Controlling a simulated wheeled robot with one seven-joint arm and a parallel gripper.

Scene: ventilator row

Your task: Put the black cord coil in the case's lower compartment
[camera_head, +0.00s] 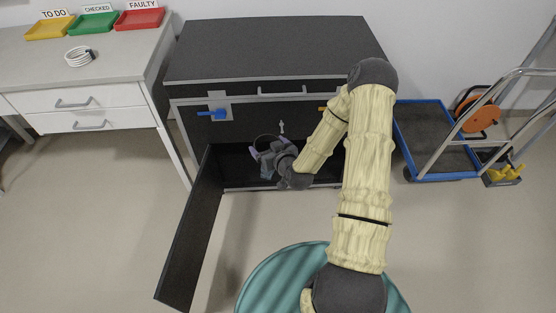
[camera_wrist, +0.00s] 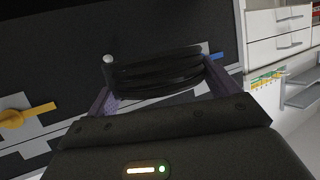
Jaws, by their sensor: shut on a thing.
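My gripper (camera_head: 264,151) is shut on the black cord coil (camera_wrist: 155,72), which lies between its two fingers in the wrist view. In the head view the dark ring of the coil (camera_head: 265,139) shows at the gripper's end. The black case (camera_head: 270,55) stands against the wall. Its lower compartment (camera_head: 232,167) is open, with the door (camera_head: 190,230) swung out to the left. My gripper and the coil are at the compartment's opening. How far in they are, I cannot tell. My arm hides the right part of the opening.
A blue latch (camera_head: 211,114) and a yellow latch (camera_head: 323,109) are on the case front above the opening. A blue-edged trolley (camera_head: 435,140) stands at right. Floor left of the door is clear.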

